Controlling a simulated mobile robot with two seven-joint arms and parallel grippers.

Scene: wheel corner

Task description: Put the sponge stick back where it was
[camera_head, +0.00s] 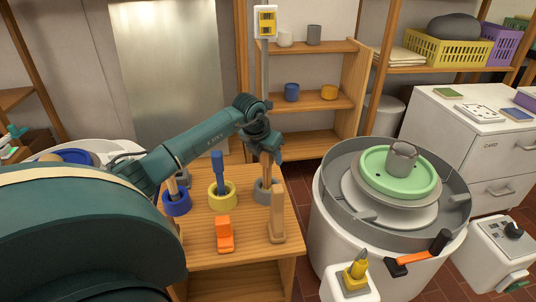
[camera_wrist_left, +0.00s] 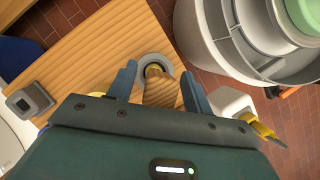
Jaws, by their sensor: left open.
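A wooden-handled stick (camera_head: 267,172), apparently the sponge stick, stands upright in the grey ring holder (camera_head: 263,190) at the right of the small wooden table (camera_head: 250,246). My left gripper (camera_head: 263,150) is open just above the holder, around the stick's upper part; the sponge end cannot be made out. In the left wrist view, the grey holder (camera_wrist_left: 150,59) lies between the two spread fingers, with a yellowish wooden piece inside it. A blue holder (camera_head: 177,206) with a wooden stick and a yellow holder (camera_head: 223,199) with a blue-handled tool stand to the left.
An orange stand (camera_head: 225,235) and an upright wooden block (camera_head: 277,220) are at the table's front. The pottery wheel (camera_head: 345,215) is close on the right, with a green disc (camera_head: 375,179) and a grey cup (camera_head: 403,155) on top. A black-headed tool (camera_head: 438,243) lies at its rim.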

